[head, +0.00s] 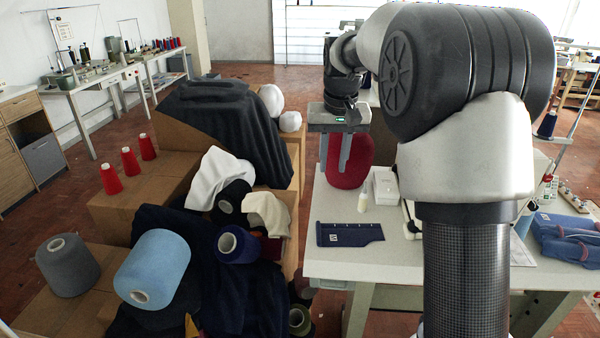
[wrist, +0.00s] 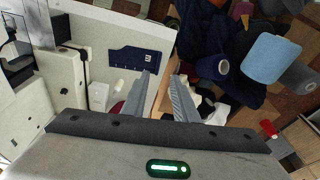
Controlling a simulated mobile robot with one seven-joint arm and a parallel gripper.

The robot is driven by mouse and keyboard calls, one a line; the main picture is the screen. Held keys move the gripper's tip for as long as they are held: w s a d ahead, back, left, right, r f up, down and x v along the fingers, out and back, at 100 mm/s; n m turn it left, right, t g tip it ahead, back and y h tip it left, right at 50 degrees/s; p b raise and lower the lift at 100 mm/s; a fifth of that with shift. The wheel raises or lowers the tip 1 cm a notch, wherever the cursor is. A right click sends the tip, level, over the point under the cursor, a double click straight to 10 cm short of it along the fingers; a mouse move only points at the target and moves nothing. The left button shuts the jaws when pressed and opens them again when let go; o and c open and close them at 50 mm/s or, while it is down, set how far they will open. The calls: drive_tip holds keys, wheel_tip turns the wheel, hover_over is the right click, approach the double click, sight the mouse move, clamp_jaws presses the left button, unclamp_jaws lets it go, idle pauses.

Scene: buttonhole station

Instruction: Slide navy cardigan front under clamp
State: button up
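The navy cardigan front (head: 350,234) lies flat near the left edge of the pale worktable (head: 365,270), with a small light label and pale marks on it. It also shows in the wrist view (wrist: 128,55), with nothing on top of it. My gripper (head: 334,166) is raised near the table's left edge, farther back than the panel. Its fingers (wrist: 165,77) are apart with nothing between them. Part of a white and grey machine (wrist: 22,45) shows at the left of the wrist view. My arm hides most of it in the head view, and I cannot make out the clamp.
A red cone (head: 350,161), a white box (head: 385,186) and a small white bottle (head: 363,202) stand behind the panel. Folded blue garments (head: 568,240) lie at the table's right. Boxes heaped with dark cloth and yarn cones (head: 152,268) crowd the left side.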

drive_tip(key=w+f+g+b, duration=0.1)
drive_tip(key=w+f, duration=0.4)
drive_tip(key=f, duration=0.3)
drive_tip(key=w+f+b, duration=0.1)
drive_tip(key=w+f, duration=0.3)
drive_tip(key=f, duration=0.4)
drive_tip(key=g, duration=0.1)
approach(319, 239)
drive_tip(key=shift+m, duration=0.3)
wheel_tip(319, 239, down, 5)
drive_tip(key=b, duration=0.5)
drive_tip(key=shift+w+f, duration=0.1)
drive_tip(key=shift+f+b, duration=0.25)
drive_tip(key=shift+b, duration=0.05)
drive_tip(key=shift+r+p, duration=0.25)
drive_tip(key=shift+p, duration=0.7)
drive_tip(key=shift+f, duration=0.45)
drive_tip(key=shift+f+b, duration=0.5)
drive_tip(key=shift+f, duration=0.4)
